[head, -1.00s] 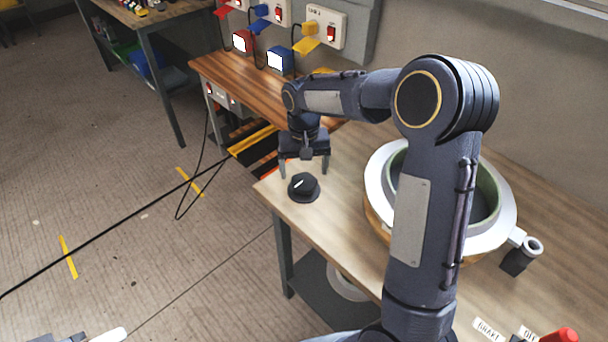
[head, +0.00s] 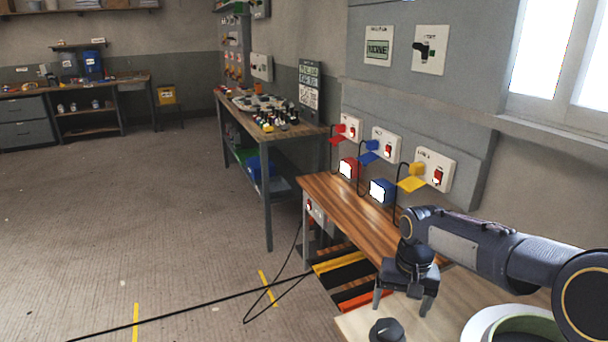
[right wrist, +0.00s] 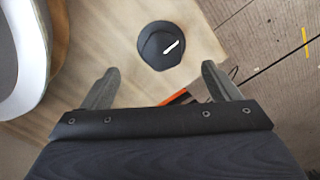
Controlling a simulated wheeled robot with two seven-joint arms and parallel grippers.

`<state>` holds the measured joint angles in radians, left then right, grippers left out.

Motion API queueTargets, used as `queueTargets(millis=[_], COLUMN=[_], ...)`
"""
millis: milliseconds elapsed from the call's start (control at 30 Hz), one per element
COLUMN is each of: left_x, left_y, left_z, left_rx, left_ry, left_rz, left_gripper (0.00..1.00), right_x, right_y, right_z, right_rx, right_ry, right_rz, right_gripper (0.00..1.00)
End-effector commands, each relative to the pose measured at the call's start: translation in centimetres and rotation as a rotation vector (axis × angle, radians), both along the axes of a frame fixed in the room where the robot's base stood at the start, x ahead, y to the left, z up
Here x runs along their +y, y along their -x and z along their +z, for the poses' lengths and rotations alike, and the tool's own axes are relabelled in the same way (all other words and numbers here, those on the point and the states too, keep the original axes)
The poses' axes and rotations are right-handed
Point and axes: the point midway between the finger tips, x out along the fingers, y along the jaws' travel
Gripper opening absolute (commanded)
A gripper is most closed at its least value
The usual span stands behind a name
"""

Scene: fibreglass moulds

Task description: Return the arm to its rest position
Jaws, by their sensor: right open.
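My right arm reaches in from the right in the head view. Its gripper (head: 404,302) points down with the fingers spread and nothing between them. It hangs above the near table's corner, close to a black knob (head: 387,331) with a white mark. In the right wrist view the open fingers (right wrist: 160,88) show at either side, and the knob (right wrist: 158,46) sits on the table beyond them, apart from them. My left gripper is not in the head view.
A ring-shaped mould (head: 478,325) stands on the pale wooden table (head: 356,320) beside the knob. A wooden bench (head: 350,212) with red, blue and yellow switch boxes runs behind. A black cable (head: 180,317) crosses the floor. Open floor lies left.

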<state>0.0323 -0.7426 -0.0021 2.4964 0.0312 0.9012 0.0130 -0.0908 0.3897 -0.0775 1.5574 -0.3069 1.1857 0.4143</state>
Motion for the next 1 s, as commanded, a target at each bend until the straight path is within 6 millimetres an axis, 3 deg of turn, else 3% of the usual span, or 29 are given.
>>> queueTargets(millis=[100,233,367,500,700,1000], left_x=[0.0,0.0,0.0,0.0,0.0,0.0], left_y=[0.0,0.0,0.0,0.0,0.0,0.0], left_z=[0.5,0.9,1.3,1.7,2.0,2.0], left_rx=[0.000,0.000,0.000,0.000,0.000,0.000], left_ry=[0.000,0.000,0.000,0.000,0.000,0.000], left_rz=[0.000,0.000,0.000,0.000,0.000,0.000], left_gripper=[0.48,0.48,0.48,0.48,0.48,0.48], right_x=[-0.5,-0.2,0.8,2.2,3.9,4.3], right_y=[4.3,10.1,15.6,20.6,24.4,25.1], right_z=[3.3,5.6,6.6,6.3,4.9,4.4], right_rx=[-0.073,-0.170,-0.274,-0.379,-0.472,-0.491], right_ry=[-0.067,-0.141,-0.197,-0.236,-0.255,-0.259], right_rz=[0.016,0.045,0.075,0.100,0.122,0.128], right_gripper=[0.83,0.83,0.83,0.83,0.83,0.83])
